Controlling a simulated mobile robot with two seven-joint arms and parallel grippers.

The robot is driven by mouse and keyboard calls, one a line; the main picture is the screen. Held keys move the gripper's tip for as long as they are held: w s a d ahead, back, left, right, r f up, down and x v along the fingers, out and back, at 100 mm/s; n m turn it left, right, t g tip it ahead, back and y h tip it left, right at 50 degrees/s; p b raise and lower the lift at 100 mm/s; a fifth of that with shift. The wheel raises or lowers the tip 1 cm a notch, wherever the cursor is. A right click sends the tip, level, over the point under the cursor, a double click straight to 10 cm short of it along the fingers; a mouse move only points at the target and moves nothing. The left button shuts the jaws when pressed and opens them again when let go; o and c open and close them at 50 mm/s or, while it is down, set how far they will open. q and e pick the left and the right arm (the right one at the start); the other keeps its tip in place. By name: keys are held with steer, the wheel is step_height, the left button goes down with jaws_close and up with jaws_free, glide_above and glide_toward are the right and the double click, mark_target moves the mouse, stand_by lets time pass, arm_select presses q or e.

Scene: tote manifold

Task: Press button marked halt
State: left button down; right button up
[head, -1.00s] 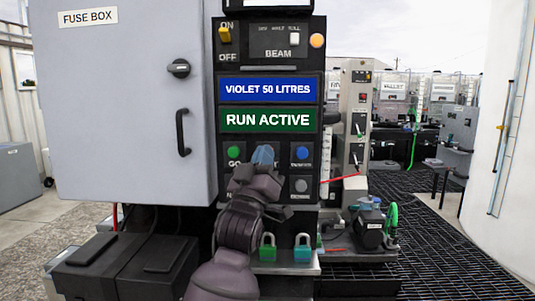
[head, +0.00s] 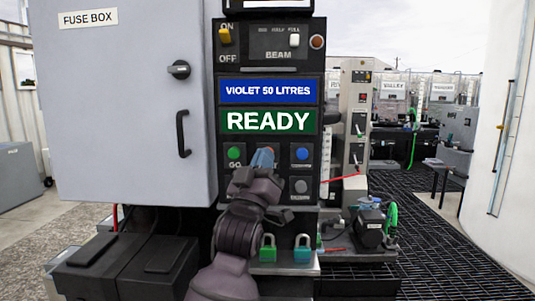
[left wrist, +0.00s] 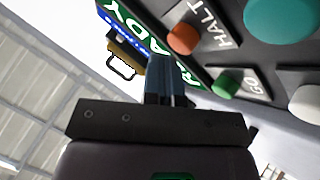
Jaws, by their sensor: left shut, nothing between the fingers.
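The control panel (head: 270,68) stands upright ahead of me, with a green display (head: 268,121) reading READY. The orange-red button (left wrist: 183,38) marked HALT shows in the left wrist view, and in the head view it is hidden behind my left gripper. My left gripper (head: 263,158) is shut and empty, its blue-grey fingertips (left wrist: 168,70) at the panel beside the HALT button; I cannot tell whether they touch it. The green GO button (head: 233,153) is just left of the gripper and shows in the left wrist view (left wrist: 225,83). My right gripper is not in view.
A blue button (head: 302,153) and a grey button (head: 301,186) sit right of the gripper. Two padlocks (head: 268,253) are on the ledge below. A grey fuse box (head: 130,110) fills the left. The grated floor (head: 440,240) at right is open.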

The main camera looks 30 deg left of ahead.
arm_select(q)
steer(key=shift+s+d, duration=0.2)
steer(key=shift+s, duration=0.15)
steer(key=s+d, duration=0.1)
steer(key=s, duration=0.2)
steer(key=s+d+p, duration=0.1)
steer(key=shift+s+d, duration=0.15)
steer(key=shift+d, duration=0.15)
stand_by(1.1)
